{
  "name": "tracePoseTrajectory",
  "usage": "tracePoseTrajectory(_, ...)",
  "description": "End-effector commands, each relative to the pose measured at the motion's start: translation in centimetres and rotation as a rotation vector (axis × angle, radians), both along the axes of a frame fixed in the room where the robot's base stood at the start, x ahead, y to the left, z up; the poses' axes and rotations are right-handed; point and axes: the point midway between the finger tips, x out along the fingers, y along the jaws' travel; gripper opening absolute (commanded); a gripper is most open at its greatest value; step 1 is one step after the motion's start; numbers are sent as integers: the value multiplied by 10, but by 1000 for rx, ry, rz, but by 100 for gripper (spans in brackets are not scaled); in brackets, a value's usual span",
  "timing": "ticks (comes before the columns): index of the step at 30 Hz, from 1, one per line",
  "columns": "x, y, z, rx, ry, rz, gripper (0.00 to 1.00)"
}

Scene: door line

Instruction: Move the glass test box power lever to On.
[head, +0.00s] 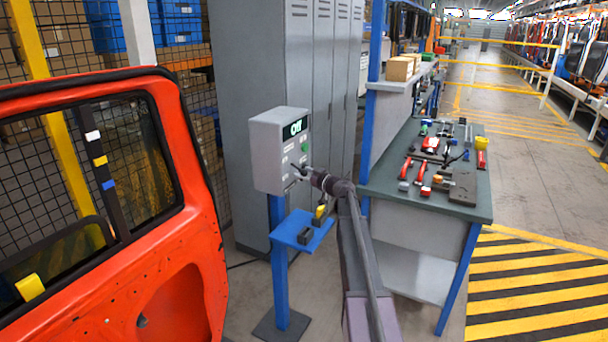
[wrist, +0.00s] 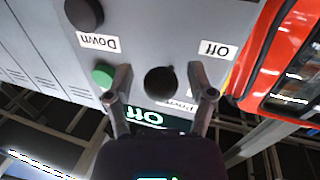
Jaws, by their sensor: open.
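The glass test box (head: 280,150) is a light grey box on a blue post, and its lit display (head: 295,127) appears to read Off. My gripper (head: 298,172) is at the lower front of the box. The wrist view is upside down. There my gripper (wrist: 160,97) is open, with one finger on each side of a round black knob (wrist: 160,81), which looks like the power lever's end. I cannot tell whether the fingers touch it. An Off label (wrist: 218,49) is beside it, and another label is partly hidden. The display (wrist: 158,118) reads Off.
A green button (wrist: 103,75) is close to one finger, and another black knob (wrist: 84,13) is near a Down label (wrist: 98,42). A blue shelf (head: 302,230) is below the box. An orange car door (head: 205,215) stands left; a tool bench (head: 385,180) stands right.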

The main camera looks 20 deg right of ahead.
Motion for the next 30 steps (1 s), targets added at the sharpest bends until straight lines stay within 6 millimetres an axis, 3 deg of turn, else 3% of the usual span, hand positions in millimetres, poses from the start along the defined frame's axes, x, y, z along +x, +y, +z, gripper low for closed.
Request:
tracePoseTrajectory(8,0,1,0,0,0,0,67)
tracePoseTrajectory(12,0,1,0,0,0,1,25)
tracePoseTrajectory(15,0,1,0,0,0,1,0)
tracePoseTrajectory(30,-3,-11,4,-15,19,-12,0)
